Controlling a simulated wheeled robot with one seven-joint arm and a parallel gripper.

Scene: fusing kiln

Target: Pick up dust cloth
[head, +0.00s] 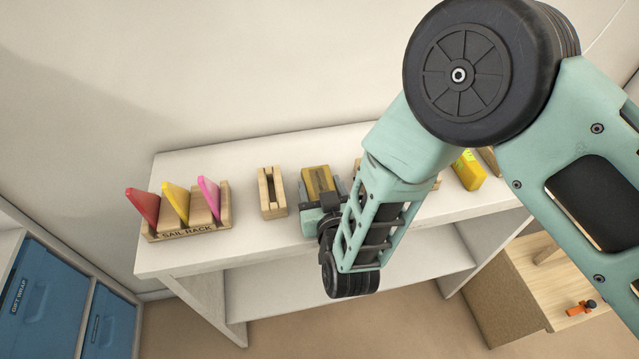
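A mustard-yellow folded-looking block (318,179), possibly the dust cloth, is on the white shelf top near the middle. My gripper (320,190) is right at it, with dark finger parts showing at its left and right sides. Whether the fingers touch or squeeze it cannot be seen. A brighter yellow item (468,172) with markings lies farther right, partly hidden by my arm. I cannot tell for certain which of the two is the dust cloth.
A wooden sail rack (190,229) with red, yellow and pink pieces stands at the left of the white shelf unit (262,240). A slotted wooden holder (271,192) is just left of my gripper.

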